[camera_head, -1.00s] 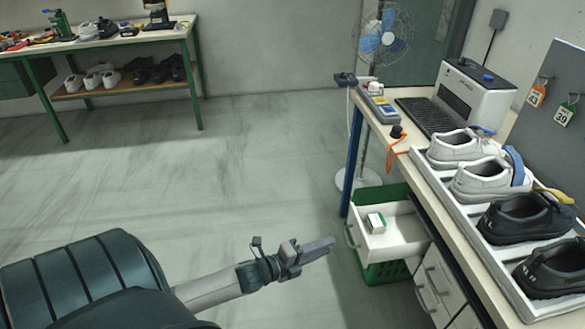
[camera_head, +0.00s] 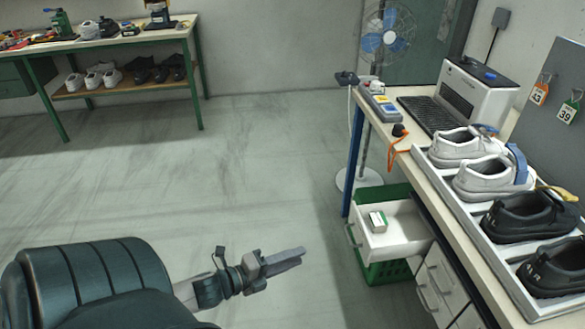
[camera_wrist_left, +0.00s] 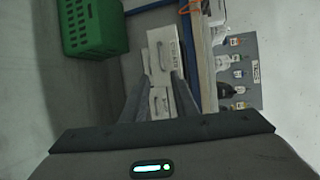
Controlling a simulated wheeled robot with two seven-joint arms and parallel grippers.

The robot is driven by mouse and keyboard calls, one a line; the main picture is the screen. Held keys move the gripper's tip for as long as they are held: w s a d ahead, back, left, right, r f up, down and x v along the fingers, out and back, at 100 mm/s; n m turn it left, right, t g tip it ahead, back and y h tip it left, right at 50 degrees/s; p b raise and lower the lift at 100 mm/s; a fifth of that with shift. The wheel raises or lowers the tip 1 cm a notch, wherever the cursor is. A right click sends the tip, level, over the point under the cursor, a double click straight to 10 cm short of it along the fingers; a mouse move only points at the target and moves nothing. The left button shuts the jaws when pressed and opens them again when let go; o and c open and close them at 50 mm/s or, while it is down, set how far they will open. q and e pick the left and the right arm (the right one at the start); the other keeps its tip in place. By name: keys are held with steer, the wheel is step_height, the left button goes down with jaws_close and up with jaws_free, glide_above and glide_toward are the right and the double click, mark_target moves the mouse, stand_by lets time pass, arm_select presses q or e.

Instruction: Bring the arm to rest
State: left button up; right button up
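My left gripper (camera_head: 302,253) is in the lower middle of the head view, over the open floor, left of the drawers and apart from everything. In the left wrist view its two fingers (camera_wrist_left: 157,88) stand apart with no object between them; the drawer fronts show beyond. My left arm comes in from the bottom left. My right gripper is in neither view.
The workbench (camera_head: 440,197) on the right carries a tray (camera_head: 502,262) of white and black shoes. Its top drawer (camera_head: 398,245) is open with a small box (camera_head: 376,221) inside. A green crate (camera_head: 388,272) stands below. The floor at left is clear.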

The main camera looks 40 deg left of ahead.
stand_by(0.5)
arm_select(q)
steer(key=s+d+f+n+g+y, duration=0.15)
steer(key=f+n, duration=0.35)
steer(key=f, duration=0.6)
steer(key=s+d+f+n+g+y, duration=0.1)
steer(key=s+f+n+g+y, duration=0.3)
steer(key=f, duration=0.7)
steer(key=s+d+f+n+g+h, duration=0.1)
steer(key=s+d+f+n, duration=0.4)
steer(key=d+f, duration=0.4)
steer(key=s+d+f+n+g+h, duration=0.2)
steer(key=s+d+f+n, duration=0.2)
steer(key=d+f, duration=0.5)
steer(key=shift+s+n, duration=0.4)
steer(key=shift+n, duration=0.4)
steer(key=shift+a+f, duration=0.1)
steer(key=shift+w, duration=0.1)
